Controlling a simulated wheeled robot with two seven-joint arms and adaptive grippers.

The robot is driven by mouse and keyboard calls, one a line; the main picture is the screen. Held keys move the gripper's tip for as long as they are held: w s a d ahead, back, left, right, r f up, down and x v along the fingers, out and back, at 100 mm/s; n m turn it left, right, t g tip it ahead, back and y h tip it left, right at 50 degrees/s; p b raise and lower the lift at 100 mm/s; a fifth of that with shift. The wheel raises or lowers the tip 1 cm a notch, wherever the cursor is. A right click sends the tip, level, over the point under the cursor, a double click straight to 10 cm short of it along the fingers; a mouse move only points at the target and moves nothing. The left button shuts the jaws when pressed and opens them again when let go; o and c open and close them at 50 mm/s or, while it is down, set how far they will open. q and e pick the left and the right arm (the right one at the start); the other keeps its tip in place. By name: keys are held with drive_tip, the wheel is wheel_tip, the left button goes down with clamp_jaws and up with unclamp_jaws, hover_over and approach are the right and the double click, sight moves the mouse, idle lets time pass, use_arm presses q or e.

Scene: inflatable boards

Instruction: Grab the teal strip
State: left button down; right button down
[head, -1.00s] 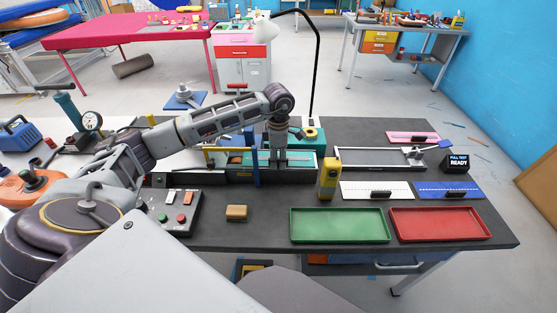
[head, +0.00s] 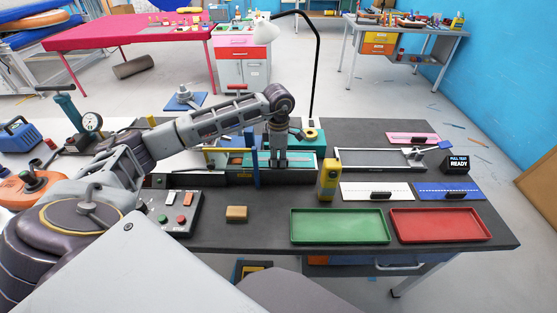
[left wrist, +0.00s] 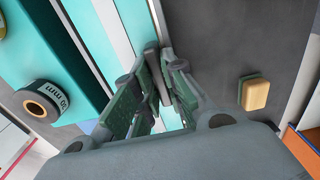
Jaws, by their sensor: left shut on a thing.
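The teal strip (head: 301,158) lies in the long dark holder near the middle of the workbench. Its teal and pale bands also show in the left wrist view (left wrist: 119,35). My left gripper (head: 280,164) points down over the middle of the strip. In the left wrist view its fingers (left wrist: 154,72) are closed together at the strip, shut on it. The exact contact is hidden between the fingers. My right gripper is not in view.
A yellow device (head: 327,180) stands just right of the holder. A green tray (head: 340,239) and a red tray (head: 440,238) lie in front. White (head: 355,190) and blue (head: 450,190) strips lie at the right. A lamp (head: 317,70) rises behind; a sponge-like block (head: 236,214) lies in front.

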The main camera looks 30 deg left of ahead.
use_arm(q)
drive_tip(key=shift+r, duration=0.15)
